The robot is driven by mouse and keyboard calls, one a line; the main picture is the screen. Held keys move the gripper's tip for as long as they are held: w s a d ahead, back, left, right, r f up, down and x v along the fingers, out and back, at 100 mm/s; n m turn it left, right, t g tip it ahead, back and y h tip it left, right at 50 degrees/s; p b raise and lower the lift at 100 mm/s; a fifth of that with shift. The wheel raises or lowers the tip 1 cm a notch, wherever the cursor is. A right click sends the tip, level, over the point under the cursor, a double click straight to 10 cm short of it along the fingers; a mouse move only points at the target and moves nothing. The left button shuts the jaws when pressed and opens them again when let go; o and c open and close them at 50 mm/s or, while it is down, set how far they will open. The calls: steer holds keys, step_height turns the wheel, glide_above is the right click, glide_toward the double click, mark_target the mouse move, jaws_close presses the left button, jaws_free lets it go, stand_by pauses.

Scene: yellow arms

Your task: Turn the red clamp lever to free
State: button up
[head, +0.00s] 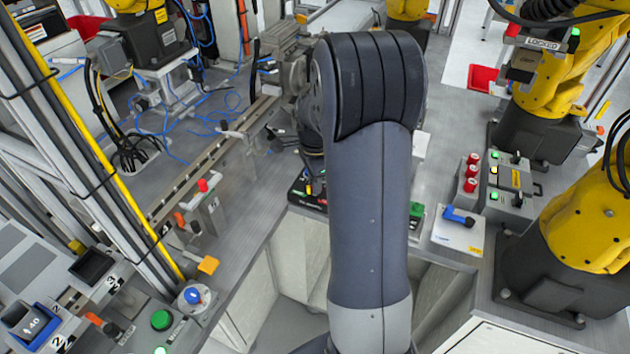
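A small lever with a red knob (203,186) stands on a pale bracket at the front of the long metal rail, left of my arm. A second red handle (513,30) sits beside a plate marked LOCKED (543,44) and a green light on the yellow arm at upper right. I cannot tell for sure from this view which of the two is the clamp lever. My dark grey arm fills the middle of the view.
The long rail (215,150) crosses the left bench, with blue cables behind it. An orange block (208,265) and a blue knob (193,296) are near the front.

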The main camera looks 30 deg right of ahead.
steer(key=o, duration=0.4)
steer(key=shift+c, duration=0.2)
step_height(320, 180, up, 11)
stand_by(0.3)
steer(key=shift+f, duration=0.15)
step_height(320, 180, down, 11)
steer(key=shift+r, duration=0.1)
stand_by(0.5)
steer(key=shift+r, duration=0.1)
